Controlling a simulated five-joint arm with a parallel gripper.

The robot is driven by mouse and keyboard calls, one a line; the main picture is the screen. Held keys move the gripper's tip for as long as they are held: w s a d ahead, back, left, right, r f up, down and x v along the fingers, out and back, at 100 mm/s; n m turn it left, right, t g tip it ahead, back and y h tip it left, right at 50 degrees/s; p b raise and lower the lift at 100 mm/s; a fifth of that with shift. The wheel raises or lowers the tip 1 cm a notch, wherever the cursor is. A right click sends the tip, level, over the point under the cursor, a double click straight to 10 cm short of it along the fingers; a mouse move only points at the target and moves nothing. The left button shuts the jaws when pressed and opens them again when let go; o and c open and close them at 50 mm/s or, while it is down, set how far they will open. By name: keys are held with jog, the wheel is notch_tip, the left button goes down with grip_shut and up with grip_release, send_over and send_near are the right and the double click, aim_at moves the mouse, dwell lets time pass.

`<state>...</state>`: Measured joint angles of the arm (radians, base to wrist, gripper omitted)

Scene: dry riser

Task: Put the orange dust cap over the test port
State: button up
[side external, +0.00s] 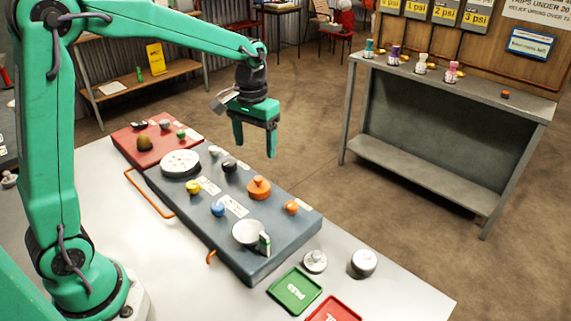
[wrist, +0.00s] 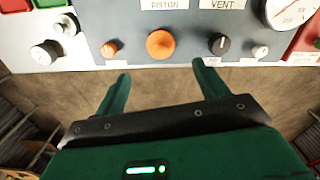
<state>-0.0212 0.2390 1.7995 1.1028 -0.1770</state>
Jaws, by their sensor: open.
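My gripper (side external: 254,145) is open and empty, in the air beyond the far long edge of the grey panel. In the wrist view its fingers (wrist: 162,75) point toward the panel with only floor between them. A small orange piece (side external: 291,207), seemingly the dust cap, sits at the panel's right end; it also shows in the wrist view (wrist: 109,49). A larger orange knob (side external: 259,188) is beside it, below the PISTON label in the wrist view (wrist: 160,43). A small silver fitting (side external: 213,150) sits near the far edge; I cannot tell if it is the test port.
The grey panel (side external: 270,263) also carries a black VENT knob (side external: 229,166), yellow and blue knobs and gauges. A red block (side external: 128,137) adjoins it. Green (side external: 294,291) and red (side external: 334,314) trays and two silver pieces (side external: 363,263) (side external: 316,261) lie right. A shelf (side external: 445,85) stands behind.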

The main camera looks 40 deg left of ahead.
jog(key=shift+r, duration=1.15)
jog(key=s+r+m+t, duration=0.1)
jog(key=s+r+t, duration=0.1)
jog(key=s, duration=0.8)
jog(key=s+r+m+t, duration=0.1)
jog(key=s+r+t, duration=0.1)
jog(key=s, duration=0.8)
jog(key=shift+d+t, duration=0.45)
jog(key=shift+t, duration=0.35)
